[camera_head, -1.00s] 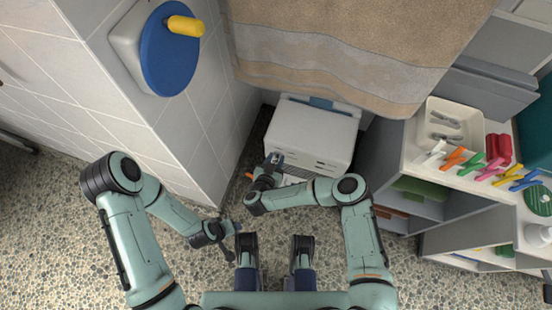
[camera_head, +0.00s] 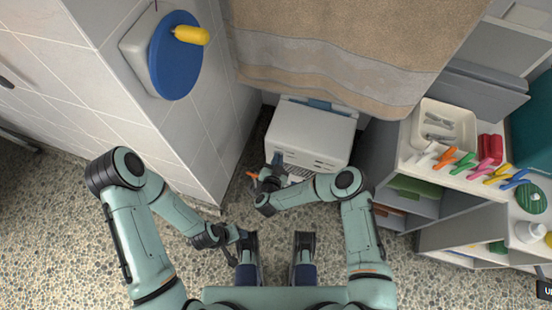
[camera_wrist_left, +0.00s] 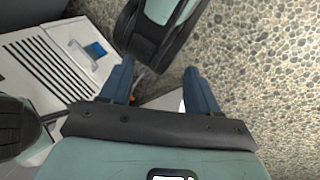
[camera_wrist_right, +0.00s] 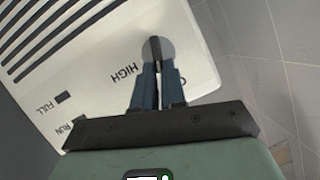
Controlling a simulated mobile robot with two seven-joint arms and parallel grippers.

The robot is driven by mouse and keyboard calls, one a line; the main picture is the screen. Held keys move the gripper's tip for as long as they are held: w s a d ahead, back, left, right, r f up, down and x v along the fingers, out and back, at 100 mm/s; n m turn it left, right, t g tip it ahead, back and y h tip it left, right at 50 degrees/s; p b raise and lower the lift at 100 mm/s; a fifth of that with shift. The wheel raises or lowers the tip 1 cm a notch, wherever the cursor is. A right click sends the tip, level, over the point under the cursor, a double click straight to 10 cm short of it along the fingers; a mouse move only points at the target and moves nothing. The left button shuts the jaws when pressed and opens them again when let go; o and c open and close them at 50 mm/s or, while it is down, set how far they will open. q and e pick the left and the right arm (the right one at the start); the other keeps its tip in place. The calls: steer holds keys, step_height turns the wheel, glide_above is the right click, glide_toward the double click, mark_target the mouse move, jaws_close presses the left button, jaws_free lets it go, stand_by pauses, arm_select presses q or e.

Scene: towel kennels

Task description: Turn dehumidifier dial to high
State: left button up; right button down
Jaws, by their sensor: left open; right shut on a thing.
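The dehumidifier (camera_head: 312,133) is a white box on the floor below the hanging towel. Its dial (camera_wrist_right: 168,46) is a small grey disc with a dark bar, seen in the right wrist view beside the printed word HIGH. My right gripper (camera_wrist_right: 158,72) is shut on the dial's bar, partly covering the dial and other lettering. In the head view, my right gripper (camera_head: 273,170) is at the front left of the dehumidifier, and the dial is hidden there. My left gripper (camera_wrist_left: 160,88) is open, with nothing between its fingers, low and left of the dehumidifier.
A tiled wall with a blue disc and yellow handle (camera_head: 190,35) stands at the left. A brown towel (camera_head: 340,50) hangs above the dehumidifier. Shelves at the right hold a cream tray (camera_head: 430,152) and several coloured clips (camera_head: 465,160). Pebbled floor is open at the lower left.

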arm_select(q)
steer(key=w+a+f+t+y+b, duration=0.1)
steer(key=w+a+f+t+b, duration=0.1)
steer(key=w+a+f+b, duration=0.4)
steer(key=shift+n+g, duration=0.4)
steer(key=shift+g, duration=0.3)
steer(key=shift+s+d+f, duration=0.55)
steer(key=shift+s, duration=0.2)
steer(key=shift+s+d+f, duration=0.5)
steer(key=shift+s+f, duration=0.05)
steer(key=shift+s, duration=0.15)
arm_select(e)
steer(key=shift+s+d+f+m+t+y, duration=0.1)
steer(key=shift+d+f+m+t+y, duration=0.45)
steer(key=shift+m, duration=1.3)
steer(key=shift+s+d+f+m+t+y, duration=0.1)
steer(key=shift+f+m+t+y, duration=0.2)
steer(key=shift+m+t+y, duration=1.1)
steer(key=shift+d+f+m+t+h, duration=0.1)
steer(key=shift+d+f+m+t, duration=0.25)
steer(key=shift+m, duration=2)
steer(key=shift+a, duration=0.1)
steer(key=c, duration=1.2)
jaws_free()
steer(key=shift+f, duration=0.1)
